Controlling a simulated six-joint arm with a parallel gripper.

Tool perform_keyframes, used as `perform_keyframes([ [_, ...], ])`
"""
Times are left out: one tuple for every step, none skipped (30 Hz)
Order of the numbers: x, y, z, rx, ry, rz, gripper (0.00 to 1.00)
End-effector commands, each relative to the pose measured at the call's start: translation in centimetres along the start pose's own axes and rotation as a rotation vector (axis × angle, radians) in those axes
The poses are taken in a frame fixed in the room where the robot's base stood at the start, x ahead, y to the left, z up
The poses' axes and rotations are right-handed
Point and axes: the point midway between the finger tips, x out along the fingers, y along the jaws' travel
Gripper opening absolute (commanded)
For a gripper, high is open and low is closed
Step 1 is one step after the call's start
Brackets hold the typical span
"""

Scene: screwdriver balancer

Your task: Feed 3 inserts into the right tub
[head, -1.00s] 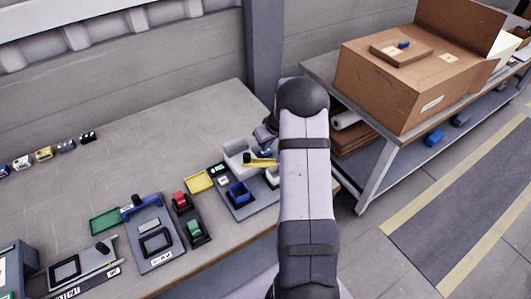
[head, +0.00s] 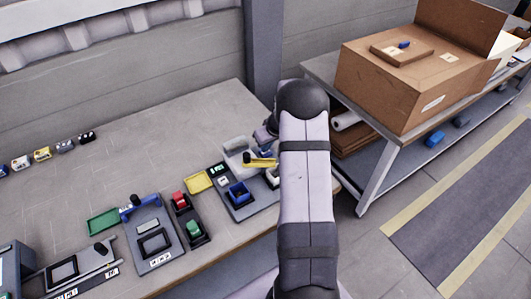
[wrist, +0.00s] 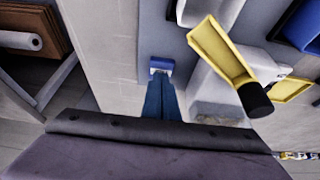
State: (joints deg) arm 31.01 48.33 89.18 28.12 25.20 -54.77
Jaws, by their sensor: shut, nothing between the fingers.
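My gripper (wrist: 162,92) shows in the wrist view as two narrow blue fingers, shut together and empty. A small blue and white piece (wrist: 160,65) is at their tips; I cannot tell whether it is part of the fingers. A yellow channel (wrist: 222,50) with a black knob lies to the right of the fingers, apart from them. In the head view the yellow channel (head: 261,163) lies between a pale grey tub (head: 236,149) and a whitish tub (head: 272,176), which my arm partly covers. I cannot tell which is the right tub. My gripper is hidden there. No inserts are clearly identifiable.
A blue bin (head: 239,193) and a yellow tray (head: 199,181) stand to the left. Red and green blocks, a green tray (head: 104,221) and a grey fixture (head: 155,240) lie further left. A cardboard box (head: 400,85) is on the right bench. The back-left tabletop is mostly clear.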

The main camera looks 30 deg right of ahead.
Motion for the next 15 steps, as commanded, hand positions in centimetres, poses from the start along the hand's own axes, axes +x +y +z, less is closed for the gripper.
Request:
perform_keyframes([
  [0.0, 0.0, 0.1, 0.0, -0.001, 0.0, 0.0],
  [0.0, 0.0, 0.1, 0.0, -0.001, 0.0, 0.0],
  [0.0, 0.0, 0.0, 0.0, -0.001, 0.0, 0.0],
  [0.0, 0.0, 0.0, 0.0, -0.001, 0.0, 0.0],
  [-0.1, 0.0, 0.0, 0.0, -0.001, 0.0, 0.0],
  [-0.1, 0.0, 0.0, 0.0, -0.001, 0.0, 0.0],
  [-0.2, 0.0, -0.1, 0.0, -0.001, 0.0, 0.0],
  [-0.4, 0.0, -0.1, 0.0, -0.001, 0.0, 0.0],
  [-0.6, 0.0, -0.2, 0.0, -0.001, 0.0, 0.0],
  [-0.7, 0.0, -0.3, 0.0, 0.0, 0.0, 0.0],
  [-0.9, 0.0, -0.4, 0.0, 0.0, 0.0, 0.0],
  [-1.2, 0.0, -0.5, 0.0, 0.0, 0.0, 0.0],
  [-1.4, 0.0, -0.6, 0.0, 0.0, 0.0, 0.0],
  [-1.6, 0.0, -0.7, 0.0, 0.0, 0.0, 0.0],
  [-1.9, 0.0, -0.8, 0.0, 0.0, 0.0, 0.0],
])
